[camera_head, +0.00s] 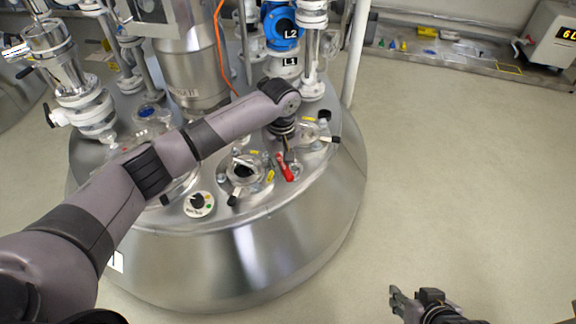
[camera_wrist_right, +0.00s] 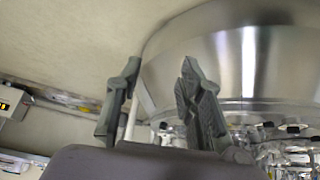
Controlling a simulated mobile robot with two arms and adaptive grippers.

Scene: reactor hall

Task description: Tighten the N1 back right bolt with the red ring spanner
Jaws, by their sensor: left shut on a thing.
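The red ring spanner (camera_head: 286,171) is at the steel reactor lid (camera_head: 260,203), between two round flanged ports. My left gripper (camera_head: 288,153) points down and is shut on it. One port (camera_head: 244,168) with bolts and a black-handled clamp is left of the spanner; another (camera_head: 316,138) is behind it to the right. I cannot read which is N1, and the ring's fit on a bolt is too small to tell. My right gripper (camera_head: 397,299) is open and empty, off the reactor at the lower right; its spread fingers also show in the right wrist view (camera_wrist_right: 158,68).
Pipes and a blue valve (camera_head: 281,27) marked L2 rise behind my left wrist. A round dial-like disc (camera_head: 199,204) sits on the lid's front. A bench (camera_head: 440,52) with small items runs along the back. The floor at right is clear.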

